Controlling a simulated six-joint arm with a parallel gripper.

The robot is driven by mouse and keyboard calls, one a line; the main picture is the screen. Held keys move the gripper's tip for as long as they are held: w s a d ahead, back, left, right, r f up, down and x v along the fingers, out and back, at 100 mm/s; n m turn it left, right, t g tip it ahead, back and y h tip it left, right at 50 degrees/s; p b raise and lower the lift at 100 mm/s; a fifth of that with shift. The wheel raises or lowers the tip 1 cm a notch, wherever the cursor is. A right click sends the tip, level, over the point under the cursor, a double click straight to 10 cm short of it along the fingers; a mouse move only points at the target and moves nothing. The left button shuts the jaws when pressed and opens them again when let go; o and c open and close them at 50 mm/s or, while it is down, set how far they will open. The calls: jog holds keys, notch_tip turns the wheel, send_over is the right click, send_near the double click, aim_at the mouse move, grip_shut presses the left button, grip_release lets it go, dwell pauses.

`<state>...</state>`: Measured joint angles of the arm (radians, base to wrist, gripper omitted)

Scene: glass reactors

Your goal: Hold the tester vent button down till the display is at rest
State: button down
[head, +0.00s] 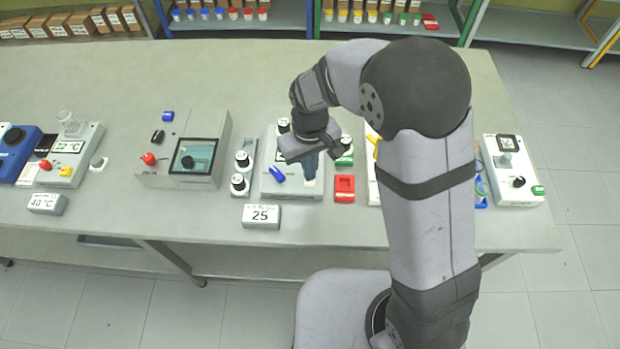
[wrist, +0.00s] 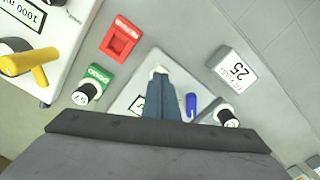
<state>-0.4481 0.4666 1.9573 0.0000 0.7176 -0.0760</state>
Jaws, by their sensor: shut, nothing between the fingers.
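The tester (head: 290,191) looks to be the flat light-grey box under my gripper; it also shows in the wrist view (wrist: 128,88). My gripper (head: 310,176) is shut and empty, pointing down over the tester's right front part. In the wrist view its blue fingers (wrist: 160,82) end at a small pale round part (wrist: 158,70), possibly the vent button. I cannot tell whether the tips touch or press it. A dark-edged white panel, perhaps the display (wrist: 137,101), is mostly hidden by my gripper. A blue part (head: 277,174) lies on the tester's left side.
A sign reading 25 (head: 261,216) stands in front. A red tray (head: 344,188) and a green-labelled block (head: 345,157) are to the right. Black-capped bottles (head: 240,183) stand to the left.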

jog(key=shift+f, duration=0.15)
jog(key=shift+f+b, duration=0.6)
jog(key=shift+f, duration=0.15)
jog(key=shift+r, duration=0.15)
jog(key=shift+r+p, duration=0.95)
jog(key=shift+p, duration=0.05)
jog(key=shift+r, duration=0.1)
notch_tip(320, 180, up, 5)
jog(key=p, duration=0.4)
